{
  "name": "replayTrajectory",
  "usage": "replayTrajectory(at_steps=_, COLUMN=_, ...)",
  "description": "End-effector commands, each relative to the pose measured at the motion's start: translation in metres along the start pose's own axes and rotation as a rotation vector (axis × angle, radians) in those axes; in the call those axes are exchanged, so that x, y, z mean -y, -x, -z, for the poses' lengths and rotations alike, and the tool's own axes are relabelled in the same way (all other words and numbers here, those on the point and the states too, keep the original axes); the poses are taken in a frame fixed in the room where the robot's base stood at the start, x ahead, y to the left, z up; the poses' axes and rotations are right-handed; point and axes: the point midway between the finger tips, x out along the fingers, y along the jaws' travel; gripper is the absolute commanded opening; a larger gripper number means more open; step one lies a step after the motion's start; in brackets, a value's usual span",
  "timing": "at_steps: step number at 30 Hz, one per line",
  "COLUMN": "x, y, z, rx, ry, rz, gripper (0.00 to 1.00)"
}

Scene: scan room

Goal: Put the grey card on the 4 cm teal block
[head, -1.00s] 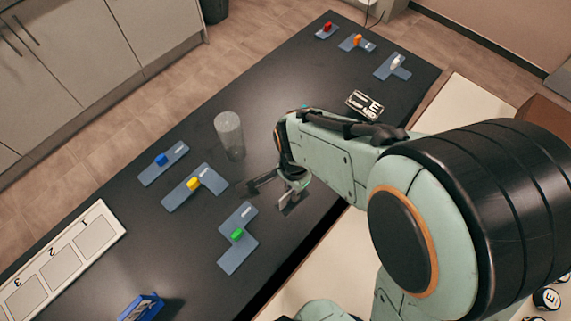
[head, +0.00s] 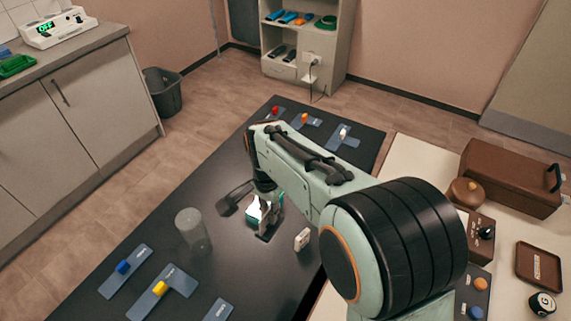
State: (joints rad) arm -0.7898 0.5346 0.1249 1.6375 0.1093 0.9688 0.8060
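My gripper (head: 250,214) is low over the black table, its dark fingers spread apart. A teal block with a bright white patch (head: 252,219) shows at the fingers, partly covered by them. I cannot tell whether the gripper touches it or how tall it is. I cannot surely pick out the grey card. Several blue-grey flat pieces with coloured knobs lie on the table; one at the far end has a whitish knob (head: 343,132). My arm hides part of the table.
A clear cylinder (head: 192,229) stands left of my gripper. A small white block with dark marks (head: 302,240) stands to its right. Pieces with blue (head: 122,267) and yellow (head: 160,288) knobs lie at the near left. A pale surface with a brown case (head: 510,178) is at right.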

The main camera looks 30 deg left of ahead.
Motion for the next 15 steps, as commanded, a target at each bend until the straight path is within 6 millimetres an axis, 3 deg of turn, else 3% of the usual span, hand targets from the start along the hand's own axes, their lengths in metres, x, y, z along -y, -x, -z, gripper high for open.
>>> replayTrajectory(at_steps=10, x=0.063, y=-0.041, z=0.053, rx=0.001, ry=0.0, rz=-0.003, gripper=0.0)
replayTrajectory(at_steps=15, x=0.083, y=-0.075, z=0.071, rx=0.001, ry=0.0, rz=-0.002, gripper=0.0)
